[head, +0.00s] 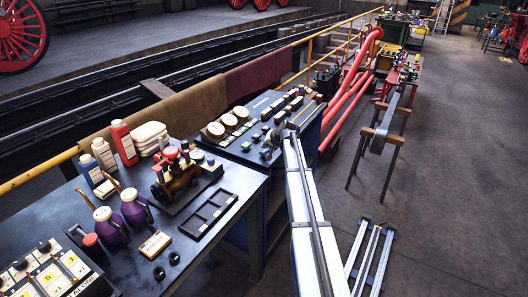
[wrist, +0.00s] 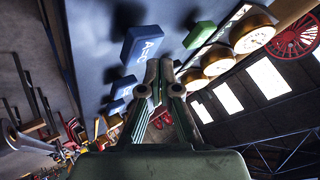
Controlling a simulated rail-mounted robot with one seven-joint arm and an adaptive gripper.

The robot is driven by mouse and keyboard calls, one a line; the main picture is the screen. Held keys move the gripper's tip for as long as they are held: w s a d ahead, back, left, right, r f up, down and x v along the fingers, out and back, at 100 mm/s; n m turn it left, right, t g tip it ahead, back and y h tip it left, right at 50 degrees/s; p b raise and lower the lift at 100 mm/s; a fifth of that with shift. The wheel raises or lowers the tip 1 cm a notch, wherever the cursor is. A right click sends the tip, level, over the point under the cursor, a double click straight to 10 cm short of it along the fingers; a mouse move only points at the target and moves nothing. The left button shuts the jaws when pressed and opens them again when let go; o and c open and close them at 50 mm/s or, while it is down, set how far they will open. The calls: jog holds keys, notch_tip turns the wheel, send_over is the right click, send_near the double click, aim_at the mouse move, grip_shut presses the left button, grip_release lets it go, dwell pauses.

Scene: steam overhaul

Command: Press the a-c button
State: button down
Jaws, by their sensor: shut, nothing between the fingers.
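In the wrist view a blue block-shaped button (wrist: 141,46) has pale lettering that appears to read A-C, turned on its side. My gripper (wrist: 159,68) is shut and empty, with its two fingertips together just below and right of this button in the picture. I cannot tell whether the fingertips touch it. In the head view small blocks lie on the far dark table (head: 228,151), but their labels are too small to read.
More blue blocks (wrist: 124,86) and a green block (wrist: 198,35) are near the fingers. Round cream-faced gauges (wrist: 253,32) stand in a row beside them. In the head view the near table (head: 228,184) carries bottles, purple cans (head: 134,207) and an empty black tray (head: 209,214).

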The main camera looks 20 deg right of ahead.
aim_at(265, 151)
jog(key=shift+r, duration=0.1)
jog(key=shift+r+p, duration=0.8)
jog(key=shift+r, duration=2.1)
